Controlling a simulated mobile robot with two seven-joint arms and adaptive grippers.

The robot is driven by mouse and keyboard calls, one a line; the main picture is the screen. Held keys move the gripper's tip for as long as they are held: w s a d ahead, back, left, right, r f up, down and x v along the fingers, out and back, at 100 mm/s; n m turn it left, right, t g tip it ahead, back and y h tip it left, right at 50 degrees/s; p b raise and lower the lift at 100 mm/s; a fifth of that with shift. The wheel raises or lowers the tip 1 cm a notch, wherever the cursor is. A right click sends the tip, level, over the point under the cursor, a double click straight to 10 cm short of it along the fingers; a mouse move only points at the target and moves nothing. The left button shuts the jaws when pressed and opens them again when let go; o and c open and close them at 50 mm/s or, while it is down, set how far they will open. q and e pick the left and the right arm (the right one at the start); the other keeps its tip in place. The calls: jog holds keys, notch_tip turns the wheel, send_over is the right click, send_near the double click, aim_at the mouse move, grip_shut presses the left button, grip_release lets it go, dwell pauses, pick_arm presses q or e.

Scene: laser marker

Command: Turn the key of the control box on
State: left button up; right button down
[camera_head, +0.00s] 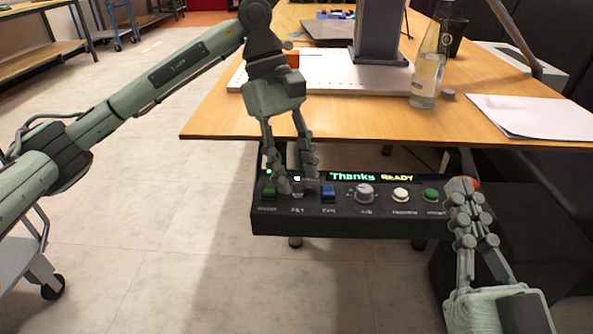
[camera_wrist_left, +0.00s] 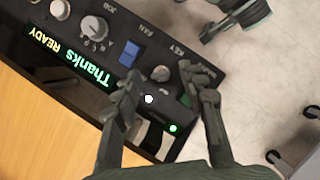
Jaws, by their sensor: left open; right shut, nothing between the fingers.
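The black control box (camera_head: 340,222) sits below the table's front edge, with a lit display reading "Thanks" and "READY". My left gripper (camera_head: 295,183) points down over the key and is open. In the left wrist view its fingers (camera_wrist_left: 160,85) lie to either side of the key; I cannot tell whether they touch it. My right gripper (camera_head: 463,190) is shut and empty at the box's right end, in front of a red button (camera_head: 474,183).
A blue rocker switch (camera_head: 328,193), a grey knob (camera_head: 364,193), a white button (camera_head: 401,195) and a green button (camera_head: 431,195) line the panel. A green switch (camera_head: 269,193) is left of the key. The table (camera_head: 225,120) carries a bottle (camera_head: 428,75) and papers (camera_head: 530,115).

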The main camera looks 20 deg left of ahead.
pick_arm(q)
jog(key=v, duration=1.1)
jog(key=shift+r, duration=0.1)
